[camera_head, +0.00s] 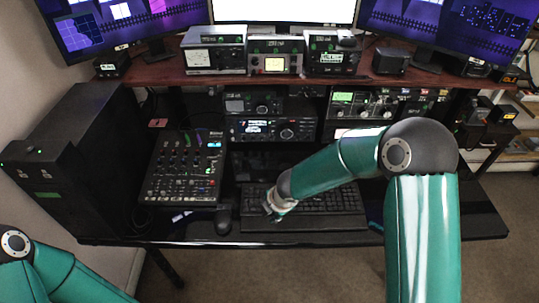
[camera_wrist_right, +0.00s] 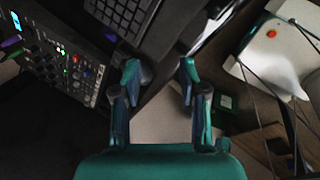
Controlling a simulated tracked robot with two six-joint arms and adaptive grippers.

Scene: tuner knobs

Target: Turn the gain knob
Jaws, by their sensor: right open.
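A black radio (camera_head: 272,130) with a lit display and several knobs stands under the shelf, with a smaller unit (camera_head: 252,103) on top. To the right is another radio unit (camera_head: 362,104) with a green display and knobs. I cannot tell which knob is the gain knob. My right gripper (camera_head: 272,210) is above the left part of the keyboard, in front of the radios and apart from them. In the right wrist view its two fingers (camera_wrist_right: 160,75) are spread with nothing between them. Of my left arm only a part shows at the bottom left; its gripper is out of view.
A black tower (camera_head: 75,150) is at the left. Several meters line the shelf (camera_head: 160,75). The right side of the desk (camera_head: 440,220) looks clear.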

